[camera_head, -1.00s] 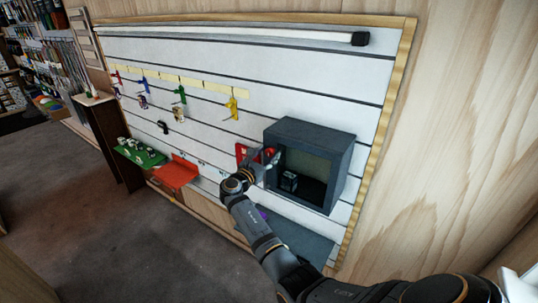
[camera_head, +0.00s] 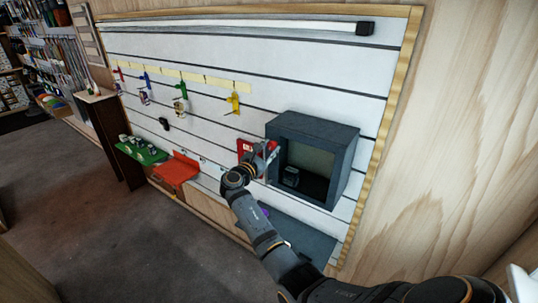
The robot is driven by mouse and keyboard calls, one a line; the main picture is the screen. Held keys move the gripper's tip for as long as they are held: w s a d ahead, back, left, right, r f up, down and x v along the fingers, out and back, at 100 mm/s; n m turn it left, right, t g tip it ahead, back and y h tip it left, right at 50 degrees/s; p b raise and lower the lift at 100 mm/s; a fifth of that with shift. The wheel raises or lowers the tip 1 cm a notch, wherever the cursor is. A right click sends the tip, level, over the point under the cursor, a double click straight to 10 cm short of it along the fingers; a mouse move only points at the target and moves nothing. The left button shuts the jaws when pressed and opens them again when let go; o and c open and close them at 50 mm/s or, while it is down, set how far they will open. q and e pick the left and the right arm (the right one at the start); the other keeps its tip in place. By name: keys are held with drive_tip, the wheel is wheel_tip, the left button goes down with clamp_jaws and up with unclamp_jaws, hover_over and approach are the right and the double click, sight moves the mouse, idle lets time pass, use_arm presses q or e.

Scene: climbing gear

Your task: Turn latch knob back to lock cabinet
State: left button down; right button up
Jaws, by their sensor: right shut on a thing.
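The cabinet (camera_head: 318,130) is a dark grey box on the slatted wall, and its front stands open. A small dark item (camera_head: 291,177) sits inside it. At the cabinet's left edge is a red plate (camera_head: 246,148) with a white mark. My right gripper (camera_head: 266,154) is at this left edge, shut on a small red part that looks like the latch knob (camera_head: 272,147). The fingers and wrist hide most of the knob, so I cannot tell its turn angle. My left gripper is not in view.
Several coloured pieces, one a yellow one (camera_head: 233,103), hang on the wall to the left. A red shelf (camera_head: 177,169) and a green tray (camera_head: 139,152) are lower left. A grey shelf (camera_head: 305,240) lies below the cabinet. Floor at left is clear.

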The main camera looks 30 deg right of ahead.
drive_tip(key=m+b, duration=0.4)
drive_tip(key=b, duration=0.2)
drive_tip(key=m+h+b, duration=0.1)
drive_tip(key=m+b, duration=0.4)
drive_tip(key=b, duration=0.1)
drive_tip(key=m+b, duration=0.5)
drive_tip(key=b, duration=0.2)
drive_tip(key=shift+w+f+g+h, duration=0.1)
drive_tip(key=shift+f+g+h, duration=0.2)
drive_tip(key=shift+g, duration=0.1)
drive_tip(key=shift+r+m+b, duration=0.3)
drive_tip(key=shift+m+b, duration=1)
drive_tip(key=shift+m, duration=0.1)
drive_tip(key=shift+g, duration=0.3)
drive_tip(key=o, duration=1.1)
drive_tip(key=shift+o, duration=0.2)
drive_tip(key=shift+a, duration=0.15)
drive_tip(key=v, duration=1.2)
